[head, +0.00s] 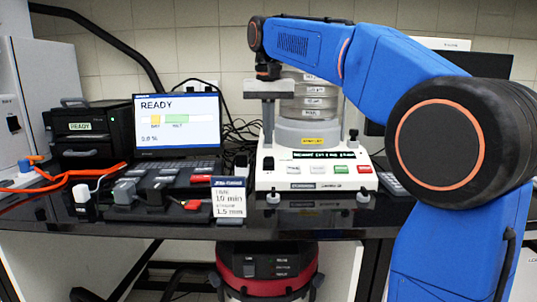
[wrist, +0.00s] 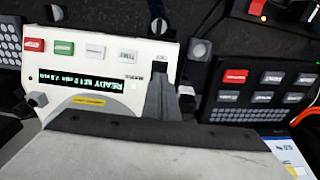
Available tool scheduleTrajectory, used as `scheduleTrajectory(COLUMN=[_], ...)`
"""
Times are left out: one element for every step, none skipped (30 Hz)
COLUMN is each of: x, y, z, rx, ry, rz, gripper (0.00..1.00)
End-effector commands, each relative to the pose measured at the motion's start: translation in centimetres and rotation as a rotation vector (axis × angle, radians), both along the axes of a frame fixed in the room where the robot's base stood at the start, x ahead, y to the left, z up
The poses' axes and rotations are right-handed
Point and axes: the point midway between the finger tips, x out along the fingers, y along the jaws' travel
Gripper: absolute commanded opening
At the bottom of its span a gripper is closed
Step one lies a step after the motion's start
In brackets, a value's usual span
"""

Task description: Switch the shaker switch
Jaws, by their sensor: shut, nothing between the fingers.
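The white sieve shaker (head: 345,181) stands on the black bench with its stack of sieves (head: 313,104) on top. Its front panel has a lit green display, red and green buttons and a black switch (head: 268,163) at the left end. In the wrist view, the panel is upside down and the switch (wrist: 160,67) shows just beyond my fingertips. My gripper (head: 268,140) points down above the switch, shut and empty. It also shows in the wrist view (wrist: 158,82), partly overlapping the switch area. I cannot tell whether it touches the switch or which way the switch is set.
A card (head: 229,198) stands left of the shaker. A laptop (head: 178,122) reading READY, a black box (head: 90,131) and a row of switch blocks with orange and white cables fill the left. A red and black vacuum (head: 266,270) sits below the bench.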

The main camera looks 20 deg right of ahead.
Motion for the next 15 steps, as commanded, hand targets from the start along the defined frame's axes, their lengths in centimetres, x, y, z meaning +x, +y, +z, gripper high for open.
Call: scheduleTrajectory(x=[0.0,0.1,0.1,0.2,0.2,0.3,0.3,0.4,0.4,0.4,0.5,0.5,0.5,0.5,0.5], y=[0.0,-0.1,-0.1,-0.1,-0.1,-0.1,-0.1,-0.1,-0.2,-0.2,-0.2,-0.2,-0.2,-0.2,-0.2], z=[-1.0,-1.5,-2.2,-2.6,-3.1,-3.7,-4.0,-4.4,-4.8,-5.1,-5.3,-5.6,-5.8,-5.9,-6.1], rx=[-0.001,0.000,-0.001,0.000,0.000,0.000,0.000,0.000,0.000,0.000,0.000,-0.001,0.000,0.000,0.000], ry=[0.003,0.002,0.004,0.003,0.003,0.003,0.002,0.002,0.002,0.002,0.002,0.001,0.001,0.001,0.001], rz=[0.000,0.000,0.000,0.000,0.000,0.000,0.000,0.000,0.000,0.000,0.000,0.000,0.000,0.000,0.000], gripper=[0.00,0.00,0.00,0.00,0.00,0.00,0.00,0.00,0.00,0.00,0.00,0.00,0.00,0.00,0.00])
